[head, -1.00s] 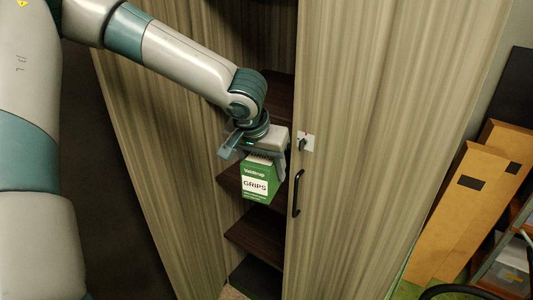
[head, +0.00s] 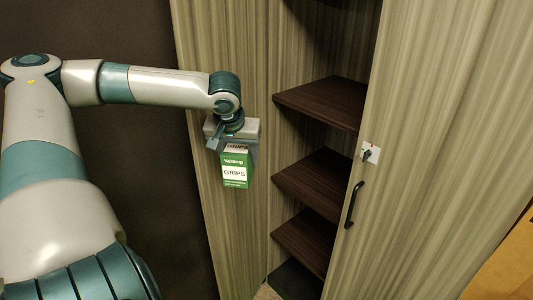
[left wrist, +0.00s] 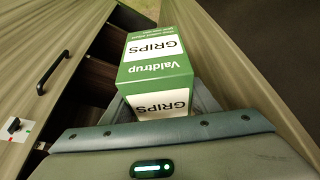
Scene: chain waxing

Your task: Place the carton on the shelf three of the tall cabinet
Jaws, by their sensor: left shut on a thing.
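The carton (head: 236,171) is a green and white box marked "GRIPS". My left gripper (head: 234,145) is shut on its top end, and the carton hangs below it in the air. In the left wrist view the carton (left wrist: 157,62) sits between the fingers. The tall cabinet (head: 430,130) has wood-grain doors and stands open. Its dark shelves show one above another: an upper one (head: 325,100), a middle one (head: 315,180) and a lower one (head: 306,238). The visible shelf parts look empty. The gripper and carton are left of the shelves, in front of the left door. My right gripper is not in view.
The right door, with a black handle (head: 354,205) and a lock plate (head: 370,153), covers the right part of the shelves. The left door (head: 205,90) stands behind my left arm. A dark wall (head: 130,30) is at the left.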

